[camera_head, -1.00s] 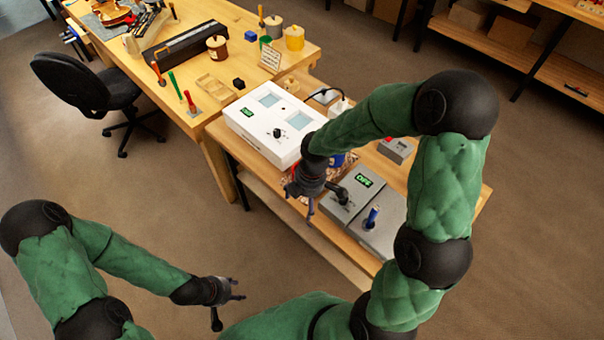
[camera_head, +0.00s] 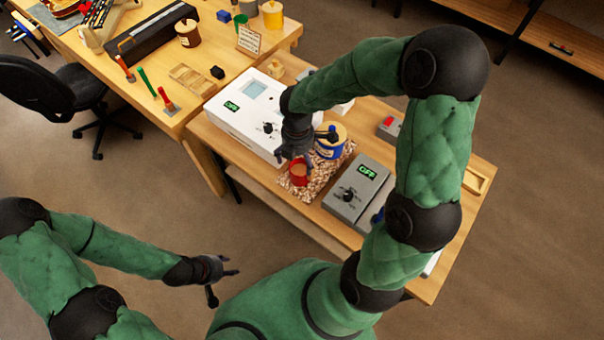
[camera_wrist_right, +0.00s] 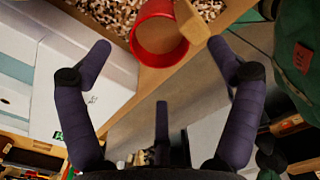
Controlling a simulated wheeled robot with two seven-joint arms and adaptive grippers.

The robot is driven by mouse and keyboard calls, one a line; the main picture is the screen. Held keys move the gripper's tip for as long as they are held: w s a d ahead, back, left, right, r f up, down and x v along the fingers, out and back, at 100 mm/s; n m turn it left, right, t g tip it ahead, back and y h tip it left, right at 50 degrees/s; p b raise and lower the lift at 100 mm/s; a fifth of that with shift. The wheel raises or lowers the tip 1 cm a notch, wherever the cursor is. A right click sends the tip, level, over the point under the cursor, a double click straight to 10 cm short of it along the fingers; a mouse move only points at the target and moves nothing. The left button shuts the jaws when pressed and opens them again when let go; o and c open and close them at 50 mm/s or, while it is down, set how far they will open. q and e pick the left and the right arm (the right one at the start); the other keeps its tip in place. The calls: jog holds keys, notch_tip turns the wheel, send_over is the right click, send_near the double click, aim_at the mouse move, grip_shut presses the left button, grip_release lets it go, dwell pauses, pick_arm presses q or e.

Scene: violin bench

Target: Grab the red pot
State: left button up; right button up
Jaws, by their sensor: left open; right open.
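The red pot (camera_head: 299,178) stands on a speckled mat (camera_head: 322,178) on the side bench, beside the white box. In the right wrist view the red pot (camera_wrist_right: 140,40) shows at the top centre, with a pale wooden piece at its right rim. My right gripper (camera_head: 294,158) is open and empty, close to the pot in the head view. In the wrist view its fingers (camera_wrist_right: 161,58) are spread wide with the pot ahead, between and beyond the tips. I see no finger touching it. My left gripper (camera_head: 226,282) is open and empty, low over the floor.
The white box (camera_head: 238,118) is to the left and a grey box with a green display (camera_head: 358,186) to the right. The workbench (camera_head: 150,95) holds pots and tools; a chair (camera_head: 45,90) stands left.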

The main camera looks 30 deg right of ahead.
aim_at(299, 169)
jog(key=shift+f, duration=0.8)
notch_tip(299, 169, down, 5)
jog(key=b, duration=0.2)
jog(key=shift+b, duration=0.35)
jog(key=shift+r, duration=0.1)
jog(key=shift+s, duration=0.1)
jog(key=c, duration=1.3)
